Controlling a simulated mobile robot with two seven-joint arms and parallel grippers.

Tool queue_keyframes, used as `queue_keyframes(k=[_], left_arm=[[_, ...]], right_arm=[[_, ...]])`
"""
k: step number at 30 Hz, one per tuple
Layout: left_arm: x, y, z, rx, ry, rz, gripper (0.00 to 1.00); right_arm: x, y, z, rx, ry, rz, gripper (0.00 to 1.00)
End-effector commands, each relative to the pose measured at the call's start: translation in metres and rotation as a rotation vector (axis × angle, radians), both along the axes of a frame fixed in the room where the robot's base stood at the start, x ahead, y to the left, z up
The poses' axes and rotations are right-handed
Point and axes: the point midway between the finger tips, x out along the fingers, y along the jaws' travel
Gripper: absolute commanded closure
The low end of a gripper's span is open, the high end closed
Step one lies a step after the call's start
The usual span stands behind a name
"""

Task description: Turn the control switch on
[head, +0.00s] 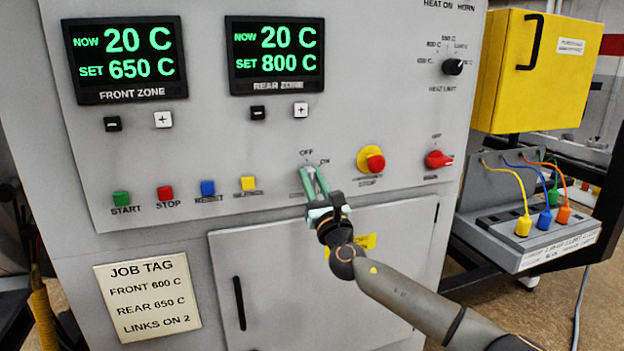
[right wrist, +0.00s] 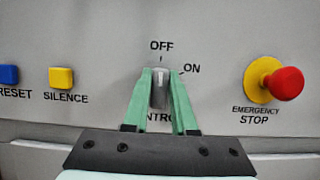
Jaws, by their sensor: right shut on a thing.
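The control switch (right wrist: 160,94) is a small grey knob on the furnace's grey front panel. In the right wrist view its white mark points up at the OFF label, and the ON label lies to its upper right. My right gripper (head: 311,168) has its two green fingers on either side of the knob, shut on it; the fingers also show in the right wrist view (right wrist: 160,85). In the head view the fingers mostly hide the knob. My left gripper is not in view.
A red emergency stop (head: 375,163) on a yellow base sits right of the switch. A yellow silence button (head: 248,184) and blue reset button (head: 208,188) sit to its left. Below is a cabinet door with a dark handle (head: 239,303). A job tag (head: 148,297) hangs lower left.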

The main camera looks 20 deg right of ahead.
Motion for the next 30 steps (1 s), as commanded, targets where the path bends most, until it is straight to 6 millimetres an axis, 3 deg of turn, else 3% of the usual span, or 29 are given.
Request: queue_keyframes(k=[14,30], left_arm=[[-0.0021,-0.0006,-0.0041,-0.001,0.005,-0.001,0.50],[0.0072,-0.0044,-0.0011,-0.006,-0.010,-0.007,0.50]], right_arm=[[-0.0001,0.0003,-0.0016,0.097,0.004,0.001,1.00],[-0.0001,-0.0017,-0.0015,0.570,0.020,0.001,1.00]])
